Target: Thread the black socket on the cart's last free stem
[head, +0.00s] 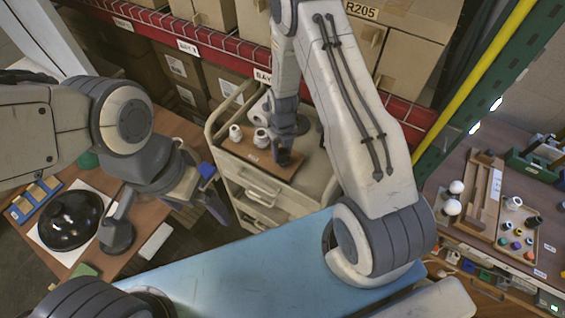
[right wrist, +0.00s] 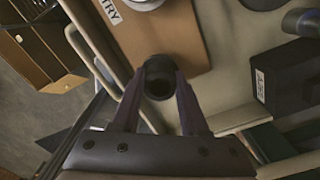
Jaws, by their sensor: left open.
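My right gripper (head: 284,148) is over the cart, at the right end of a wooden board (head: 240,154). In the right wrist view its fingers (right wrist: 160,92) are shut on the sides of the black socket (right wrist: 159,86), whose dark round opening faces the camera. The socket overlaps the board's edge in that view; I cannot tell whether it touches the board or a stem. Two white sockets (head: 236,133) (head: 261,138) stand upright on the board, left of the gripper. No free stem shows clearly. My left gripper (head: 207,196) is open and empty, left of the cart.
The cart (head: 226,176) has a raised rim and drawers. A black dome (head: 70,219) sits on the left table. Boxes line the red shelf behind. The right bench (head: 480,225) holds bulbs and small parts.

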